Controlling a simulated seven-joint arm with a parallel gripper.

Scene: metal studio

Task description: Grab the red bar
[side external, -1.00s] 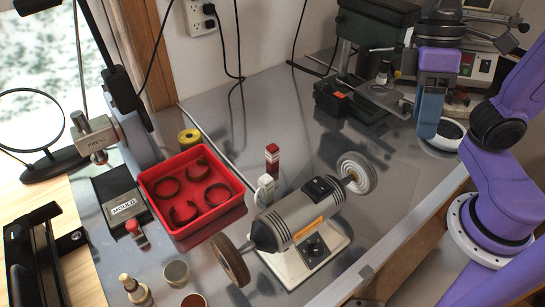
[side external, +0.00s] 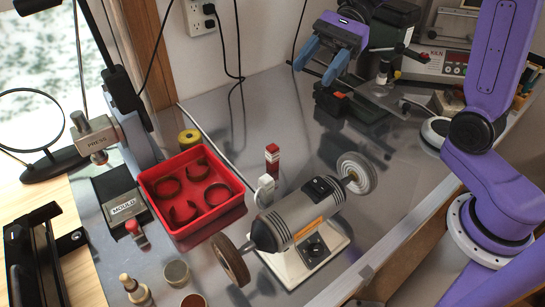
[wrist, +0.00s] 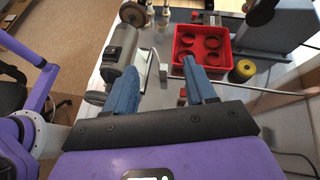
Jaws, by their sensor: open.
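The red bar (side external: 272,158) is a small upright block, dark red with a pale band, standing on the metal bench behind the grinder. It also shows small in the wrist view (wrist: 182,97), beside the right finger and partly hidden there. My gripper (side external: 312,76) is open and empty, high above the back of the bench, up and to the right of the bar in the side view. Its two blue fingers (wrist: 160,66) are spread apart in the wrist view and touch nothing that I can see.
A bench grinder (side external: 300,219) stands in front of the bar, with a white plug (side external: 265,189) between them. A red tray (side external: 218,223) with several dark rings and a yellow spool (side external: 189,138) lie to the left. A drill press base (side external: 350,103) stands behind. Bare bench lies right of the bar.

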